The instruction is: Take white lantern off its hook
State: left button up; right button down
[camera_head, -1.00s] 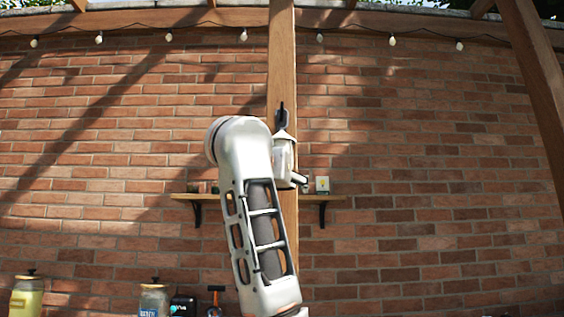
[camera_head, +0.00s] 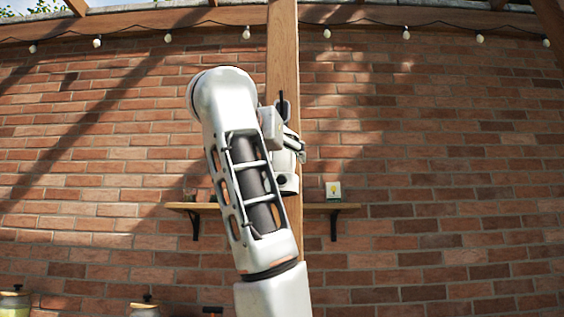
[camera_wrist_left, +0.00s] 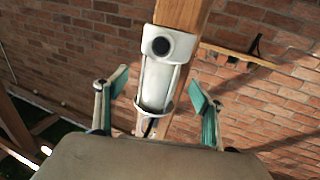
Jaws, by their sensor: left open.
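The white lantern (camera_wrist_left: 156,88) hangs at the wooden post (camera_head: 283,50). In the left wrist view its white end with a dark round opening points up in the picture, and a pale body and ring show below. In the head view only its lower end (camera_head: 287,184) shows clearly; my gripper hides the rest. The dark hook (camera_head: 282,100) shows just above. My left gripper (camera_wrist_left: 158,84) is open, with one teal-padded finger on each side of the lantern in the wrist view. I see a gap on both sides. My right gripper is out of view.
The brick wall (camera_head: 430,180) stands behind. Jar tops (camera_head: 14,290) show at the bottom left. String lights (camera_head: 246,32) hang high above.

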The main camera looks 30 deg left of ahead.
pick_arm(q)
jog(key=p+x, duration=0.1)
jog(key=x, duration=0.4)
jog(key=shift+s+a+p, duration=0.1)
jog(key=shift+a+p, duration=0.1)
jog(key=shift+p, duration=0.2)
jog(key=shift+w, duration=0.25)
jog(key=shift+f, duration=0.1)
jog(key=shift+c, duration=0.4)
jog(key=c, duration=1.3)
jog(key=shift+c, duration=1)
